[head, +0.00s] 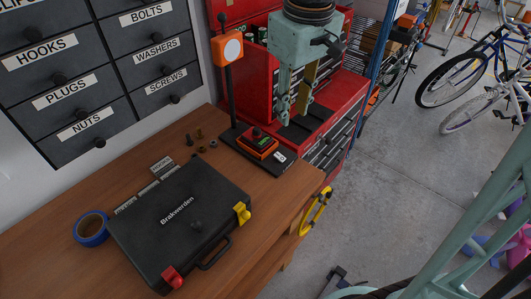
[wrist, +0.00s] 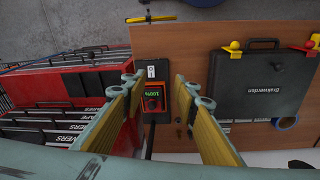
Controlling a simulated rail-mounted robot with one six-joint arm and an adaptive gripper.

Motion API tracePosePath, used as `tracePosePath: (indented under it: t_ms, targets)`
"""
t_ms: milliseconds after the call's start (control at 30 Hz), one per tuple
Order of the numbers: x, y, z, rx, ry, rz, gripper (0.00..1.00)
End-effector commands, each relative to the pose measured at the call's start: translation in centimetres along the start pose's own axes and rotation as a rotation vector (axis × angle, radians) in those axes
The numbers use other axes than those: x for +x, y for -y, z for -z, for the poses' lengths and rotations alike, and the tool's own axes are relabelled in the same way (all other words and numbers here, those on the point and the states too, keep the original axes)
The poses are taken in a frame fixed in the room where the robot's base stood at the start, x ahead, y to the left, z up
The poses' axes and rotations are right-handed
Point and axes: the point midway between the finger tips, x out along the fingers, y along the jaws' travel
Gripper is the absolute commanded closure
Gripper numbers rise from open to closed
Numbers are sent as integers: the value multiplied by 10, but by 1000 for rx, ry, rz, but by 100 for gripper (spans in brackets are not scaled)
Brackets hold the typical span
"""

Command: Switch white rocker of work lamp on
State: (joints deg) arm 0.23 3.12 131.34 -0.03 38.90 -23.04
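A black Brakwerden case (head: 180,215) and blue tape roll (head: 92,228) lie on the wooden bench (head: 45,255). Small hardware pieces (head: 200,140) lie near the lamp base. A red tool chest (head: 345,100) stands behind; label-fronted drawers (head: 95,85) hang left.

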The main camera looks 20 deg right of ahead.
Motion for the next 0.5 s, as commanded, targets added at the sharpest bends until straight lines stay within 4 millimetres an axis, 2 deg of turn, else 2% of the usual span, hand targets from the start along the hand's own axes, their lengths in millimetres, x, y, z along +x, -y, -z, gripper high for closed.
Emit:
tracePosePath:
  t_ms: [500]
  targets:
    - [60,-18,41,-103,57,28,73]
